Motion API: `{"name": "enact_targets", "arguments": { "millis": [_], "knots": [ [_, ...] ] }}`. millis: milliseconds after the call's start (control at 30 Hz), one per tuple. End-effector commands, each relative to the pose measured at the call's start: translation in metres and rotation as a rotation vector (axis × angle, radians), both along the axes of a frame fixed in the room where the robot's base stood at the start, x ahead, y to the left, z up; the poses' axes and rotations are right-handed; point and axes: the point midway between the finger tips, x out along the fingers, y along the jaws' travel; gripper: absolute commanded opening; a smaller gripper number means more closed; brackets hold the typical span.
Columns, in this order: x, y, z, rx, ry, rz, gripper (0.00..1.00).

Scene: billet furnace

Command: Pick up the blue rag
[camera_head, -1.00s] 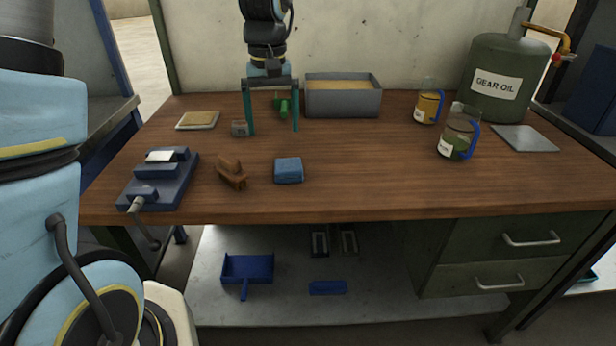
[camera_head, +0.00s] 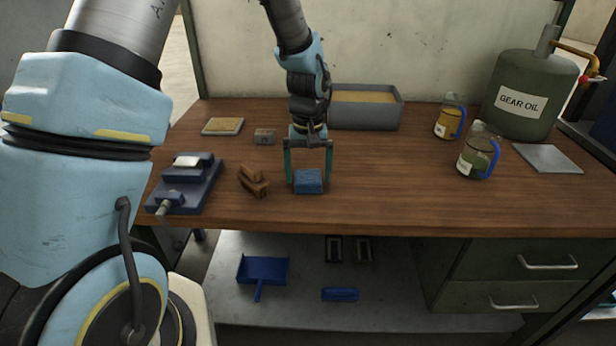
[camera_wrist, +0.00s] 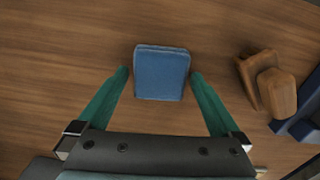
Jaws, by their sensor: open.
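The blue rag (camera_head: 308,181) is a small folded block lying on the wooden workbench, near the middle of its front part. It also shows in the wrist view (camera_wrist: 161,73), just beyond and between the green fingertips. My gripper (camera_head: 308,178) is open above the bench, with one green finger at each side of the rag. In the wrist view the gripper (camera_wrist: 160,75) holds nothing, and a gap shows between each fingertip and the rag. I cannot tell the exact height of the fingertips above the bench.
Brown wooden blocks (camera_head: 253,181) and a blue vise (camera_head: 185,184) lie left of the rag. A grey sand-coloured-topped bin (camera_head: 366,114) stands behind. Glass oil jugs (camera_head: 479,152) and a green gear oil can (camera_head: 522,98) stand at right. The bench right of the rag is clear.

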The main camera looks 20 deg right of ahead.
Motion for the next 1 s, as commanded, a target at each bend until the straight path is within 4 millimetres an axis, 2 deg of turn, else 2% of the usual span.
{"name": "enact_targets", "arguments": {
  "millis": [267, 900, 1000],
  "knots": [
    [-0.0001, 0.0001, -0.0041, 0.0, 0.0, -0.001, 1.0],
    [0.0001, 0.0001, -0.0036, 0.0, -0.001, 0.0, 0.29],
    [0.0002, 0.0, -0.0035, 0.0, -0.001, 0.0, 0.29]
  ]
}}
